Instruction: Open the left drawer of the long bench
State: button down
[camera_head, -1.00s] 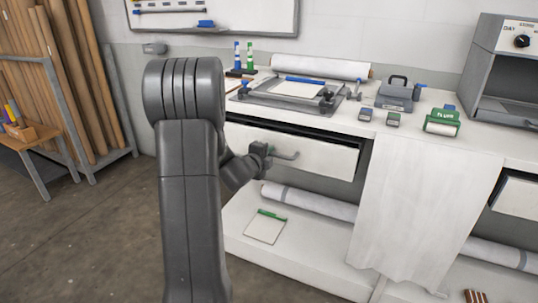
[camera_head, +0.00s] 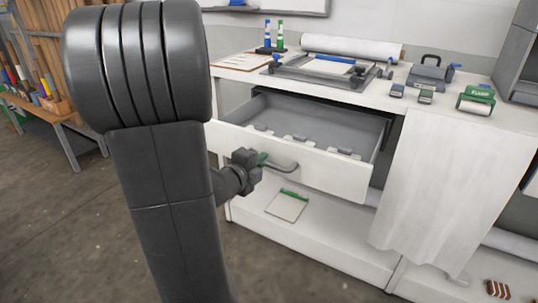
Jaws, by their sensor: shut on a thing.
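The left drawer (camera_head: 325,168) of the long bench (camera_head: 436,119) is pulled well out, and its grey inside shows with several small light pieces near the front. Its front is white with a grey bar handle (camera_head: 288,167). My gripper (camera_head: 258,162) is shut on the left end of this handle. The fingertips are small and partly hidden.
A clipboard (camera_head: 287,204) lies on the low shelf (camera_head: 318,243) under the drawer. A white cloth (camera_head: 437,190) hangs just right of the drawer. A side table (camera_head: 62,120) stands at the left; the floor (camera_head: 65,225) before it is clear.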

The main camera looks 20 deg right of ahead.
jog(key=shift+v, duration=0.85)
jog(key=shift+f, duration=0.2)
jog(key=c, duration=1.5)
grip_release()
jog(key=p+v, duration=0.2)
jog(key=v, duration=1.2)
jog(key=shift+d, duration=0.1)
jog(key=b+x, duration=0.2)
jog(key=x, duration=1.1)
jog(key=shift+w+d+f, duration=0.1)
jog(key=shift+w+d, duration=0.15)
jog(key=shift+w, duration=0.05)
jog(key=shift+s+a, duration=0.1)
